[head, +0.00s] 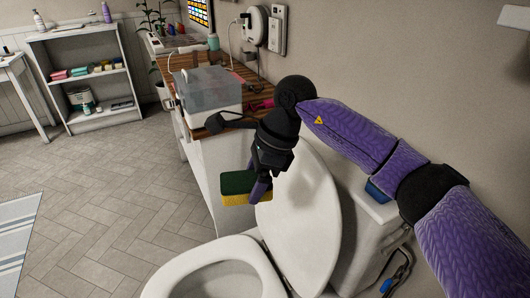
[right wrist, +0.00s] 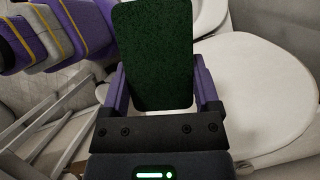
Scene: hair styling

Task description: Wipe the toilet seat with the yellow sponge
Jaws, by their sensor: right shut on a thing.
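My right gripper (head: 262,188) is shut on a sponge (head: 238,198) with a yellow lower layer and a dark green top. It holds the sponge in the air in front of the raised toilet lid and above the bowl's far left side. In the right wrist view the sponge's dark green face (right wrist: 155,55) shows between the two purple fingers. The white toilet seat (head: 262,262) lies at the bottom of the head view, with the bowl opening partly cut off. The white lid (head: 312,225) stands up against the tank. My left gripper is not in view.
The tank (head: 368,232) stands right of the lid, with a blue item (head: 377,190) on it. A wooden-topped counter (head: 207,50) with a grey-and-white box (head: 208,90) is behind my right gripper. Tiled floor (head: 110,210) at left is open, with a striped rug (head: 15,235).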

